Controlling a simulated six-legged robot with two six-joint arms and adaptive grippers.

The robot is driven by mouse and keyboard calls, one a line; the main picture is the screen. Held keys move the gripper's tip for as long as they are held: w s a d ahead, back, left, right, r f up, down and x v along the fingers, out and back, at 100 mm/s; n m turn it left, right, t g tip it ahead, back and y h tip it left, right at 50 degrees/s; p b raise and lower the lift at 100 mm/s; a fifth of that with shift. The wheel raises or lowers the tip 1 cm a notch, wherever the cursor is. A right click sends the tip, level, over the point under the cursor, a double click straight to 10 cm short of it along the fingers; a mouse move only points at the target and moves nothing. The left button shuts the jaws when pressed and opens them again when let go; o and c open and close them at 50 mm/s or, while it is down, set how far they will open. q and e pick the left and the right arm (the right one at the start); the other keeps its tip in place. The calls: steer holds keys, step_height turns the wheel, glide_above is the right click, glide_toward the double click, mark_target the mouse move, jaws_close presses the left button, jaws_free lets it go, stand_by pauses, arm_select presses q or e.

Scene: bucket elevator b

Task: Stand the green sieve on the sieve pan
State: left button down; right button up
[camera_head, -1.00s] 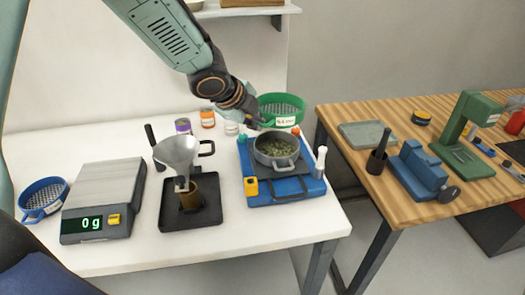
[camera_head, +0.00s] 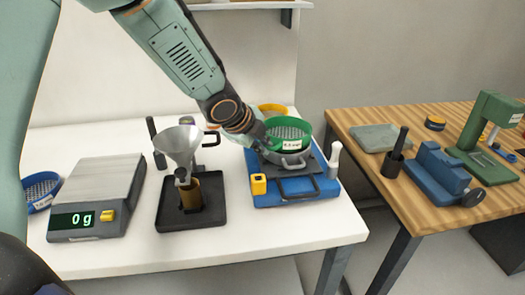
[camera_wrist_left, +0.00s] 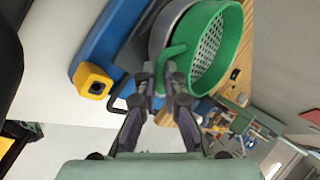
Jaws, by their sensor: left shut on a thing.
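The green sieve (camera_head: 288,143) with a white label and a perforated bottom is over the sieve pan (camera_head: 293,160), a grey round pan on the blue shaker base. Only the pan's front rim and handle show; its inside is hidden by the sieve. My left gripper (camera_head: 267,146) is shut on the sieve's handle, at the sieve's left side. In the left wrist view the fingertips (camera_wrist_left: 165,82) pinch the green handle, with the sieve (camera_wrist_left: 218,45) just beside and overlapping the grey pan (camera_wrist_left: 165,28). I cannot tell whether sieve and pan touch. My right gripper is out of view.
The blue shaker base (camera_head: 262,199) has a yellow block (camera_head: 258,184) at its front and a white-handled tool (camera_head: 334,160) to its right. A funnel stand (camera_head: 180,145) and scale (camera_head: 97,195) stand left. A wooden bench (camera_head: 345,122) is at the right.

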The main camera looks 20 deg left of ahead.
arm_select(q)
steer(key=shift+d+r, duration=0.2)
steer(key=shift+w+a+f, duration=0.1)
steer(key=shift+f, duration=0.2)
steer(key=c, duration=1.9)
jaws_free()
steer(key=shift+f, duration=0.1)
steer(key=o, duration=0.4)
steer(key=shift+o, duration=0.2)
steer(key=shift+r, duration=0.4)
steer(key=v, duration=1.2)
steer(key=shift+f, duration=0.15)
